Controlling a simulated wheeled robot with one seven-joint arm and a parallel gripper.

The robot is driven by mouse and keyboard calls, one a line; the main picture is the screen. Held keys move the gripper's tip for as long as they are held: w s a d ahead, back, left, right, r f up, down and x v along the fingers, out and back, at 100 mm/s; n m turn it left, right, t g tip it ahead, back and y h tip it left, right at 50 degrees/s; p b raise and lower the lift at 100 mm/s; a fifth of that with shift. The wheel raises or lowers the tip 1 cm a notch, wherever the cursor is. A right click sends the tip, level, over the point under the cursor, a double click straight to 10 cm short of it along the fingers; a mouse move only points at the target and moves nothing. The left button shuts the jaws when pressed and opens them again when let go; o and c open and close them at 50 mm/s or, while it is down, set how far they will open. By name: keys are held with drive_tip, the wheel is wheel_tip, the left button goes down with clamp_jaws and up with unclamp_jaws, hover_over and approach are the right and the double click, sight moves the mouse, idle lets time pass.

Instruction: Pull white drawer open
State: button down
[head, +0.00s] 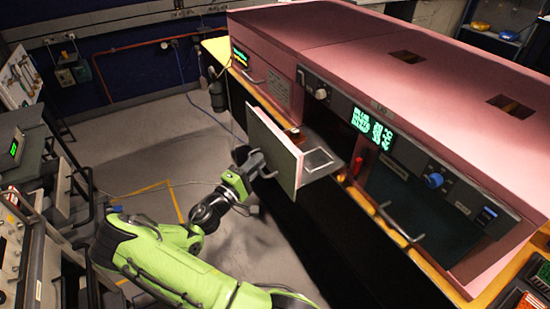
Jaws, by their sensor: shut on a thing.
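The white drawer (318,159) stands pulled out from the pink enclosure (345,45), with its tray part showing behind its front. Its front panel (272,145) is upright and faces left, its pale edge toward me. My gripper (262,166) is at the outer face of this panel, shut on the drawer's handle. The handle itself is mostly hidden by the fingers. My green arm reaches up to it from the bottom of the picture.
Right of the drawer, a dark front (405,205) has a bar handle (400,222), a green display (372,126) and a blue knob (434,181). Another handle (252,77) is further back. Equipment racks (40,220) line the left. Grey floor (150,150) lies clear between.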

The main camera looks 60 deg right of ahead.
drive_tip(key=shift+w+a+f, duration=0.1)
drive_tip(key=shift+w+a, duration=0.3)
drive_tip(key=shift+a, duration=0.35)
drive_tip(key=shift+w+a+r, duration=0.1)
drive_tip(key=shift+w+a, duration=0.25)
drive_tip(key=shift+a, duration=0.4)
drive_tip(key=shift+w+a+f, duration=0.1)
drive_tip(key=shift+w+a, duration=0.3)
drive_tip(key=shift+a, duration=0.35)
drive_tip(key=c, duration=1.4)
unclamp_jaws()
drive_tip(key=shift+c, duration=0.2)
drive_tip(key=w+a+f, duration=0.1)
drive_tip(key=a+f, duration=0.1)
drive_tip(key=a, duration=1.3)
drive_tip(key=shift+a+f, duration=0.25)
drive_tip(key=shift+f, duration=0.05)
